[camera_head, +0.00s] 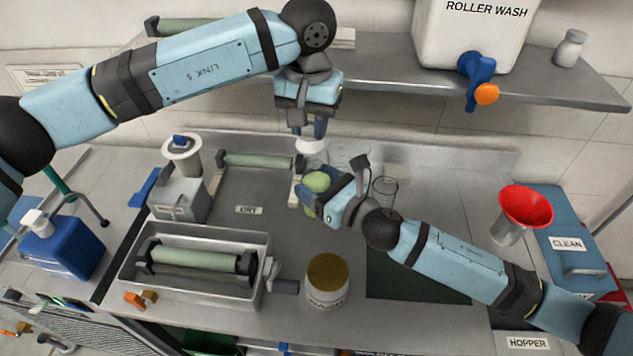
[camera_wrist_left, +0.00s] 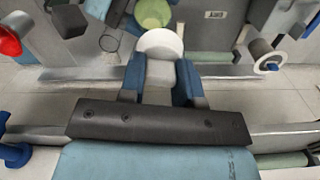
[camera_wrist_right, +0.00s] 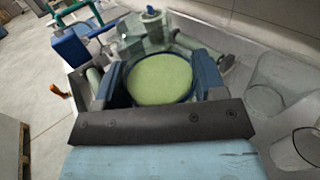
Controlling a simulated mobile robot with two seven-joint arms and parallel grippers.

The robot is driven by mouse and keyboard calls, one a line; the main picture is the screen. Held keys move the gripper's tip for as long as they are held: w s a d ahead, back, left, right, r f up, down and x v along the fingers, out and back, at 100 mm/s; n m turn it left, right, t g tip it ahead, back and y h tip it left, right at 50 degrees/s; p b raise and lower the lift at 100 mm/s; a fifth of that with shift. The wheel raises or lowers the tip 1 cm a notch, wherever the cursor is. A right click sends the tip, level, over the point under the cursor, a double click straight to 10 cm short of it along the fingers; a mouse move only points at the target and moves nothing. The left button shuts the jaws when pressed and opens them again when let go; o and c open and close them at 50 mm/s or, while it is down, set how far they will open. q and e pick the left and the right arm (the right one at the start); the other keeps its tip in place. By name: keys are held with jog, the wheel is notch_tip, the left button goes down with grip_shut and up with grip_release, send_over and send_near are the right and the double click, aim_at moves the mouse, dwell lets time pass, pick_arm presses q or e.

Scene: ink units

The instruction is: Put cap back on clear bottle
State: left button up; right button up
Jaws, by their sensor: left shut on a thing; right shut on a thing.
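A round white cap (camera_head: 311,146) is between the fingers of my left gripper (camera_head: 307,130), which is shut on it and points down. The cap also shows in the left wrist view (camera_wrist_left: 160,42). My right gripper (camera_head: 314,192) is shut on the clear bottle (camera_head: 318,180), which looks filled with something green. In the right wrist view the bottle's round green top (camera_wrist_right: 160,78) faces the camera between the fingers. The cap is above the bottle and apart from it. The bottle's lower part is hidden by the right gripper.
A metal tray (camera_head: 128,272) holding a green roller is at the front left. A jar with a brown lid (camera_head: 327,275) stands at the front. A clear glass (camera_head: 384,191) stands right of the bottle. A red funnel (camera_head: 526,206) is at the right. A shelf (camera_head: 420,80) hangs behind.

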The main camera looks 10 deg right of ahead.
aim_at(315, 151)
pick_arm(q)
jog(key=shift+s+d+r, duration=0.1)
jog(key=shift+d+r, duration=0.3)
jog(key=shift+d, duration=0.15)
jog(key=shift+f, duration=0.15)
jog(key=shift+f, duration=1.9)
jog(key=shift+f, duration=0.85)
jog(key=shift+f, duration=0.65)
jog(key=o, duration=1)
jog(key=shift+c, duration=0.2)
jog(key=shift+r, duration=0.1)
